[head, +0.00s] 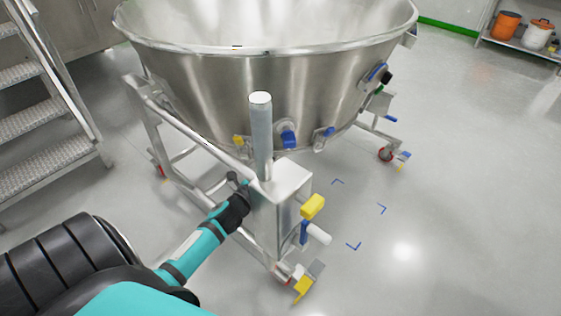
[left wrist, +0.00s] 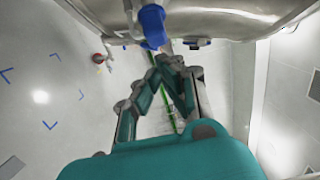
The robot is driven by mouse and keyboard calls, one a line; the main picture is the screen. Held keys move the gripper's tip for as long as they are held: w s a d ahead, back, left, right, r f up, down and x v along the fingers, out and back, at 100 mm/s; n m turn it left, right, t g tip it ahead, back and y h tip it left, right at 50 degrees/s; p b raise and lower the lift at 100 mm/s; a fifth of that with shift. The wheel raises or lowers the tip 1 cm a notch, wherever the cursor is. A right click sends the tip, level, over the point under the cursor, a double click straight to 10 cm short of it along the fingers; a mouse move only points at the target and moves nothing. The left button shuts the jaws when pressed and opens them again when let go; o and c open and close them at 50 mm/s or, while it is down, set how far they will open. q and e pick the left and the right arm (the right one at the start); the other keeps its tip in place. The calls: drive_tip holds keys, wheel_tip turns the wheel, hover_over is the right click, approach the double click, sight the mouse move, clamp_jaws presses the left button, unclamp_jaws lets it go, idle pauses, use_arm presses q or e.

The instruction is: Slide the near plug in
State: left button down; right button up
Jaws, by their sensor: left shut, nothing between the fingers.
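The near plug cannot be singled out with certainty. On the near post box (head: 283,195) of the wheeled frame, a yellow block (head: 312,206) and a white cylinder (head: 318,234) with a blue part stick out to the right. A blue fitting (head: 288,137) sits low on the steel bowl. My left gripper (head: 240,183) is shut and empty, seen just left of the post box. In the left wrist view its fingertips (left wrist: 174,62) come together just below a blue piece (left wrist: 153,24); contact cannot be told. My right gripper is not in view.
The big steel bowl (head: 215,90) fills the top centre on its wheeled frame. A grey upright pin (head: 261,135) stands on the post. Metal steps (head: 45,125) stand at left. Blue corner marks (head: 382,209) lie on the clear floor at right.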

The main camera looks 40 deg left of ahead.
sight(287, 147)
use_arm(q)
drive_tip(key=w, duration=0.6)
drive_tip(key=shift+b, duration=0.3)
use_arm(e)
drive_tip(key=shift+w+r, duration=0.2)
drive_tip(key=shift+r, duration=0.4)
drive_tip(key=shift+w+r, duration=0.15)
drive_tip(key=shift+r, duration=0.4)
